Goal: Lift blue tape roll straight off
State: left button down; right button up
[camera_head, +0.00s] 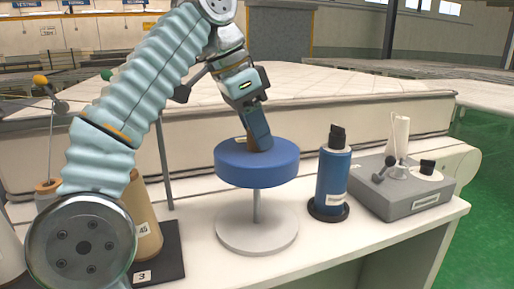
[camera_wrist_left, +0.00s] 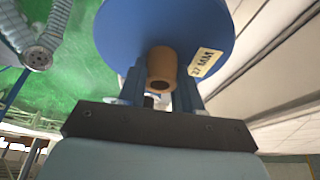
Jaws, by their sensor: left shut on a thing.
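The blue tape roll (camera_head: 257,171) is a thick blue disc with a tan core, lying flat on top of a thin post on a white round-based stand (camera_head: 257,235). My left gripper (camera_head: 262,146) comes down from above and is shut on the roll at its tan core. In the left wrist view the roll (camera_wrist_left: 150,25) fills the top, with the fingers (camera_wrist_left: 160,95) either side of the tan core (camera_wrist_left: 161,68) and a "27 MM" label beside it. Whether the roll is clear of the post I cannot tell. My right gripper is not in view.
A blue bottle (camera_head: 333,178) stands on a black round base right of the stand. A grey device (camera_head: 402,187) with levers is farther right. Tan cones (camera_head: 146,222) stand at the left, partly behind my arm. A large pale mattress (camera_head: 330,100) lies behind.

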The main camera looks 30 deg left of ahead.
pick_arm(q)
jog(key=s+d+b, duration=0.1)
jog(key=s+d, duration=1)
jog(key=d, duration=0.2)
jog(key=shift+s+d, duration=0.4)
jog(key=shift+r, duration=0.1)
